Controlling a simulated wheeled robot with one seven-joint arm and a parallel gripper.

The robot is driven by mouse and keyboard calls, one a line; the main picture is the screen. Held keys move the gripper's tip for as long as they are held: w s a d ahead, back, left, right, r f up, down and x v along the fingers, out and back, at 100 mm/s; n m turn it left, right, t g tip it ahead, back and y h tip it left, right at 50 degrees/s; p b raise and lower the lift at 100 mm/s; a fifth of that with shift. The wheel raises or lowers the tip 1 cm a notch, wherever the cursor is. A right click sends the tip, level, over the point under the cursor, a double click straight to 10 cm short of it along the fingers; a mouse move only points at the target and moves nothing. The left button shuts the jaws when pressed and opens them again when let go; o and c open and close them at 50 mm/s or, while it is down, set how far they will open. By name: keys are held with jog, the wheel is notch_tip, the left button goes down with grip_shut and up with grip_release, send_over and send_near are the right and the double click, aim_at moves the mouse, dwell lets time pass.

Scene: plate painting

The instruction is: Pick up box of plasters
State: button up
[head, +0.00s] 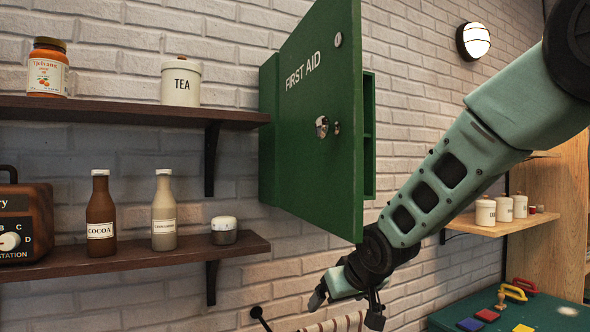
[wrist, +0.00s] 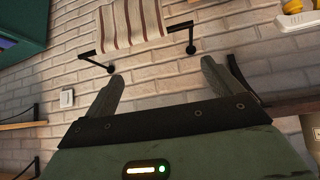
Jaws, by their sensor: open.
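The box of plasters is not visible in either view. A green first aid cabinet (head: 268,140) hangs on the brick wall in the head view. Its door (head: 325,110), lettered FIRST AID, stands open toward me and hides most of the inside. My gripper (head: 345,300) is below the cabinet door, low in the head view. In the wrist view my gripper (wrist: 163,85) has its two fingers wide apart with nothing between them. It faces the brick wall and a striped towel on a rail.
Two dark wooden shelves (head: 130,112) at left hold jars, bottles and a radio (head: 25,215). A striped towel (wrist: 130,22) hangs below the cabinet. A green table (head: 545,312) with coloured pieces and a wooden shelf (head: 500,228) with white canisters are at right.

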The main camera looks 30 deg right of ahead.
jog(key=w+d+r+t, duration=0.1)
jog(key=w+r+t, duration=0.4)
jog(key=r, duration=0.8)
jog(key=w+d+r+t, duration=0.2)
jog(key=w+r+t, duration=0.25)
jog(key=r, duration=0.85)
jog(key=shift+n+y, duration=0.4)
jog(key=w+p, duration=0.1)
jog(key=w, duration=0.2)
jog(key=w+p, duration=0.1)
jog(key=w, duration=0.3)
jog(key=w+p, duration=0.1)
jog(key=w, duration=0.3)
jog(key=shift+w+a+r, duration=0.1)
jog(key=shift+w+r, duration=0.05)
jog(key=shift+r, duration=0.25)
jog(key=w+p, duration=0.3)
jog(key=w, duration=0.2)
jog(key=shift+w, duration=0.2)
jog(key=shift+w+f, duration=0.1)
jog(key=shift+w, duration=0.4)
jog(key=c, duration=1.1)
